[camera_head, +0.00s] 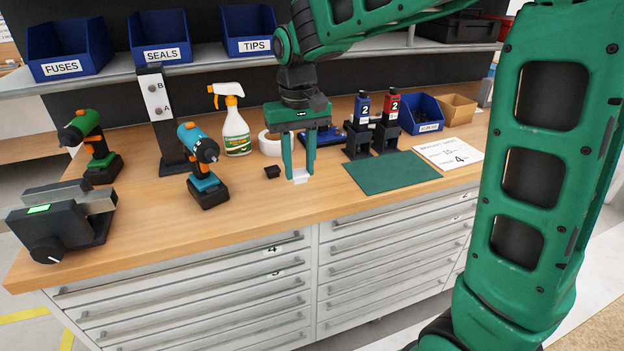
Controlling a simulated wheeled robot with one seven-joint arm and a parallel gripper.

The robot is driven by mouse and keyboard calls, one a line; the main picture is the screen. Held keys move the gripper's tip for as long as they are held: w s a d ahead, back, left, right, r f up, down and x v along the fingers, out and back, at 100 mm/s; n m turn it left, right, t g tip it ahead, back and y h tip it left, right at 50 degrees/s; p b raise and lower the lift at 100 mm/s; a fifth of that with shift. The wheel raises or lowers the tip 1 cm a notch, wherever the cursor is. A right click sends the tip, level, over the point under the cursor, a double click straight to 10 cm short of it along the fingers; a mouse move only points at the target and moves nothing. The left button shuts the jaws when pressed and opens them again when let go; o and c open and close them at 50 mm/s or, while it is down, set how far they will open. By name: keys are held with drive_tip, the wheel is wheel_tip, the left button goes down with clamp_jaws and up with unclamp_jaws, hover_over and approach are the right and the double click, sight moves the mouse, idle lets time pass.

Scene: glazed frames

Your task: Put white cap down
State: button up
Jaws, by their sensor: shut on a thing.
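My gripper (299,172) points down over the front middle of the wooden bench (260,212). Its green fingers are shut on a small white cap (300,176). The cap shows low between the fingertips, close to the bench top. I cannot tell whether it touches the wood.
A small black block (272,171) lies just left of my gripper. A white tape roll (270,146) and a spray bottle (236,131) stand behind it. A blue-orange drill (203,168) stands further left. A green mat (391,172) lies to the right. The front bench strip is clear.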

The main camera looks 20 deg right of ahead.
drive_tip(key=w+d+f, duration=0.2)
drive_tip(key=w+d, duration=0.1)
drive_tip(key=shift+d+f, duration=0.2)
drive_tip(key=shift+f, duration=2.15)
drive_tip(key=shift+f, duration=0.1)
drive_tip(key=o, duration=0.9)
drive_tip(key=shift+c, duration=0.2)
wheel_tip(320, 180, up, 12)
drive_tip(key=s+d+f+m, duration=0.2)
drive_tip(key=s+d+m, duration=0.1)
drive_tip(key=s+d, duration=1.1)
drive_tip(key=s+d+f+m, duration=0.1)
drive_tip(key=s+d+f, duration=0.1)
drive_tip(key=s, duration=0.6)
drive_tip(key=s+d+f+m, duration=0.2)
drive_tip(key=s+f, duration=0.3)
drive_tip(key=s, duration=0.4)
drive_tip(key=shift+s+d+f, duration=0.2)
drive_tip(key=shift+s+d, duration=0.1)
